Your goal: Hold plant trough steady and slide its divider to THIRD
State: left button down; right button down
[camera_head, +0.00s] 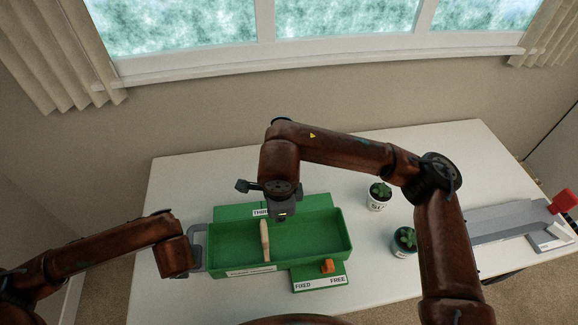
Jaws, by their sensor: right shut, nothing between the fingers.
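The green plant trough (315,231) lies lengthwise on the white table. A pale wooden upright piece (265,241), apparently the divider's grip, stands in its left part. A "THIRD" label (261,212) shows on the green strip behind the trough, partly hidden by my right gripper. My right gripper (284,215) points down over the trough's back edge, right of and behind the wooden piece, shut and empty. My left gripper (192,258) is at the trough's left end, beside a grey handle-like loop (197,240); its fingers are not clear, and I cannot tell whether it grips.
A green plate (319,282) marked "FIXED" and "FREE" sits in front of the trough, with an orange knob (327,266). Two potted plants (377,196) (404,241) stand to the right. A grey rail-like device (500,226) with a red part lies farther right. The table's back left is clear.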

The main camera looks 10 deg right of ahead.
pick_arm(q)
jog(key=shift+s+f, duration=0.1)
jog(key=shift+f, duration=0.05)
jog(key=c, duration=1.8)
grip_release()
jog(key=shift+o, duration=0.2)
jog(key=v, duration=1.2)
